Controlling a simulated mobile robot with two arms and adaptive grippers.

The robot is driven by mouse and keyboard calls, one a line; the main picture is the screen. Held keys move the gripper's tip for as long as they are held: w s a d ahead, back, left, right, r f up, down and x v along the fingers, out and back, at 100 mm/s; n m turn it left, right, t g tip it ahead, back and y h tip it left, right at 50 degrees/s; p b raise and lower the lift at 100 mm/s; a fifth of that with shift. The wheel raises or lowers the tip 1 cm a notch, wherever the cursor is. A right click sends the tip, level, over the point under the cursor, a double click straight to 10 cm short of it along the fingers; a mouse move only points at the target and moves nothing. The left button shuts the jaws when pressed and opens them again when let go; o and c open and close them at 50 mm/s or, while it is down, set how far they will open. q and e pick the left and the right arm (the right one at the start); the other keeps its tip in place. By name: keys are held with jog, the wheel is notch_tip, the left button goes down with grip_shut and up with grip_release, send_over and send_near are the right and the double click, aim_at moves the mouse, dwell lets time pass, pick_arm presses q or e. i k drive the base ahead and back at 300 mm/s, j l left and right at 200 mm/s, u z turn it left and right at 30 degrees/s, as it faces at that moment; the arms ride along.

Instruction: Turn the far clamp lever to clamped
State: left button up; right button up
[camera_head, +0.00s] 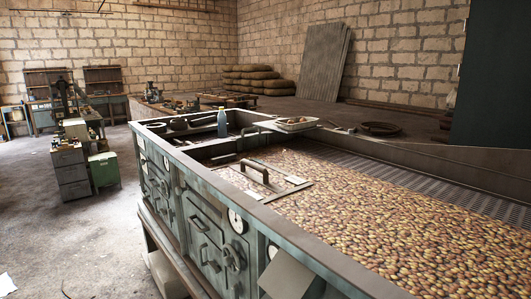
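Neither of my grippers shows in the head view. I cannot make out a part that is clearly the far clamp lever. A dark curved handle (255,171) stands on a flat plate inside the long green-grey metal machine (208,182). The front of the machine carries a dark round knob (233,258), a bar handle (200,222) and a white round dial (236,221). I cannot tell whether any of these is a clamp, or its setting.
Small reddish-yellow pieces (390,225) fill much of the machine's top. A blue bottle (222,123) and a white tray (290,124) stand at its far end. A green box (104,170) stands on the floor at left. Bare floor (65,225) lies left of the machine.

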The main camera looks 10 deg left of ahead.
aim_at(223, 158)
jog(key=i+j+z, duration=0.3)
jog(key=j+z, duration=0.35)
jog(key=i+j+z, duration=0.15)
jog(key=j+z, duration=0.15)
jog(key=j, duration=0.15)
